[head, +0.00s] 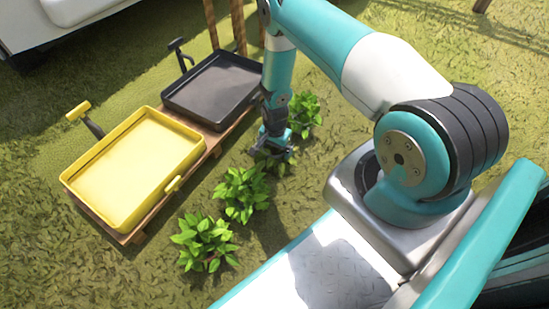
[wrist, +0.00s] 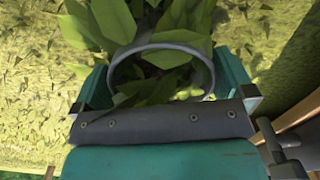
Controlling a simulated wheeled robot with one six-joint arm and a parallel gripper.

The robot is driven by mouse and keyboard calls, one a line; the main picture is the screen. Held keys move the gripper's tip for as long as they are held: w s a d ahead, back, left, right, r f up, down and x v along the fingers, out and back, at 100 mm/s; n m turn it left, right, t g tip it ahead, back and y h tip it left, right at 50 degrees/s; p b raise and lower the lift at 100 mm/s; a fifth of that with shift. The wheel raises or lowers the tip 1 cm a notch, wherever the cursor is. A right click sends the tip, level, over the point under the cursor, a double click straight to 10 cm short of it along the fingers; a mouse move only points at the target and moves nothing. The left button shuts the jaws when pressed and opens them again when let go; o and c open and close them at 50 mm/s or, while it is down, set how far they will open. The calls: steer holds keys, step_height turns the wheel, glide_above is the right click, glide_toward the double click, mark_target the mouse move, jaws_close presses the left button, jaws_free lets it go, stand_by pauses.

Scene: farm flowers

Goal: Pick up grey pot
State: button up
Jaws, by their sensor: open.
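The grey pot (wrist: 209,72) shows in the wrist view as a round grey rim with a green leafy plant (wrist: 172,56) in it. My gripper (head: 272,152) is open, with one teal finger at the left and one at the right of the pot. I cannot tell whether either finger touches it. In the head view my gripper is low over a leafy plant (head: 262,163), and no pot can be made out under the leaves there.
Several leafy plants stand in a row on the grass, including two nearer ones (head: 240,193) (head: 205,241) and one behind my gripper (head: 305,112). A yellow tray (head: 185,177) and a black tray (head: 252,72) sit on a wooden board to the left.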

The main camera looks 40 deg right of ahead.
steer(key=shift+f, duration=0.1)
steer(key=c, duration=0.8)
